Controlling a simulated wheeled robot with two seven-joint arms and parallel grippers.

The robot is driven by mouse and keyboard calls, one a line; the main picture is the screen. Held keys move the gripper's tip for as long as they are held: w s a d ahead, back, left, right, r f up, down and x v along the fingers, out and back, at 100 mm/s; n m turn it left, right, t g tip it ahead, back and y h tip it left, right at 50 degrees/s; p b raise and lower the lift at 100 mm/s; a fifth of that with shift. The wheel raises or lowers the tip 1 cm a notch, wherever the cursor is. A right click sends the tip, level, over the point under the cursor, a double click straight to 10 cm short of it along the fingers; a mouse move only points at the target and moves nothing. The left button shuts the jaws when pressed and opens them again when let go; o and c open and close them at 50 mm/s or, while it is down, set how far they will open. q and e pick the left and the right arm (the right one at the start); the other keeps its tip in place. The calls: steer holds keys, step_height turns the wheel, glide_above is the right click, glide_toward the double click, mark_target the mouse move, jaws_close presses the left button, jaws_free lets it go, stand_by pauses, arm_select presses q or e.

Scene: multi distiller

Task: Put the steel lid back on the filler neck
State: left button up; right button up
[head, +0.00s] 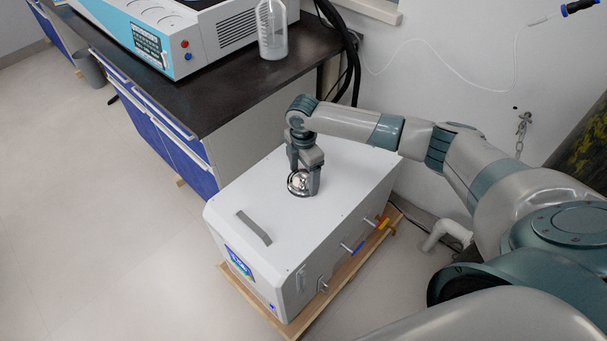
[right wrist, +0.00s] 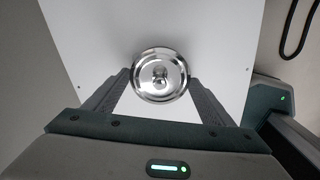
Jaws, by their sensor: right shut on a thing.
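The steel lid (head: 297,183) is a round, shiny disc with a small knob, at the top of the white distiller box (head: 330,165). In the right wrist view the lid (right wrist: 160,62) shows face-on, with its knob in the middle. My right gripper (head: 304,180) points down over the box and is shut on the lid, one finger on each side of its rim. No filler neck shows; the lid and fingers cover that spot. I cannot tell whether the lid rests on a neck or hangs just above the box top. My left gripper is not in view.
The box has a grey handle (head: 254,228) on top and several taps on its side, and stands on a wooden base (head: 245,297). A dark bench (head: 205,100) with a blue-white machine (head: 190,35) and a clear bottle (head: 272,35) stands behind. Floor at left is free.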

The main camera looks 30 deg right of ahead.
steer(key=shift+f, duration=0.5)
stand_by(0.3)
steer(key=o, duration=1.3)
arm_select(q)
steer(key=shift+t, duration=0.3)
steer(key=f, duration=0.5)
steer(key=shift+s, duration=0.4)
arm_select(e)
step_height(320, 180, up, 17)
steer(key=shift+r, duration=0.2)
steer(key=shift+s, duration=0.1)
